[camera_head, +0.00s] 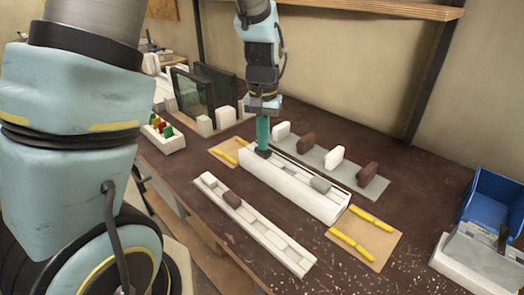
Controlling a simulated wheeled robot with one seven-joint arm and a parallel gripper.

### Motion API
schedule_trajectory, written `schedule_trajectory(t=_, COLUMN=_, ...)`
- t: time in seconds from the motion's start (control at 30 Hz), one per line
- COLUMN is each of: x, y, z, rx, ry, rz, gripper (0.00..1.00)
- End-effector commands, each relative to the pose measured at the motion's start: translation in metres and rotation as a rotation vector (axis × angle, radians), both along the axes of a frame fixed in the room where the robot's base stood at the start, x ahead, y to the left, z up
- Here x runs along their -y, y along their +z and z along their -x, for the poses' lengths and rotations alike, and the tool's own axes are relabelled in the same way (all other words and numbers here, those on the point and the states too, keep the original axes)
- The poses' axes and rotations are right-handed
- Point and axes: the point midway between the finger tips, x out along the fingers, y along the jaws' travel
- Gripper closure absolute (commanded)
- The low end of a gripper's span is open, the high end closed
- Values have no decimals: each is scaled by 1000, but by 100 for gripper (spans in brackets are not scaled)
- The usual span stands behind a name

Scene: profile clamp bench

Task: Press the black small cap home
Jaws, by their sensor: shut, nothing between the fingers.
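A long white profile (293,187) with a channel along its top lies in the middle of the bench. My gripper (263,147) points straight down at the left end of this profile, its teal fingers together. A small dark piece (263,153) shows right at the fingertips on the profile; it may be the black small cap, but it is too small and too covered to tell whether it is fully seated. A grey block (320,184) sits in the channel towards the right end.
Upright white and brown blocks (308,143) stand on a grey strip behind. Yellow bars (371,217) lie on tan boards at both ends. A blue bin (493,201) is at right.

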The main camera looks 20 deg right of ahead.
Motion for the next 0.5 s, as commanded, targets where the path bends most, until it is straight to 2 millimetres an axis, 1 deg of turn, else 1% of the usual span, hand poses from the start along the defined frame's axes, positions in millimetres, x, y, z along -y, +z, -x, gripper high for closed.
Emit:
schedule_trajectory(t=0.17, x=0, y=10, z=0, rx=0, ry=0, rz=0, gripper=100)
schedule_trajectory(t=0.5, x=0, y=37, z=0, rx=0, ry=-1, rz=0, gripper=100)
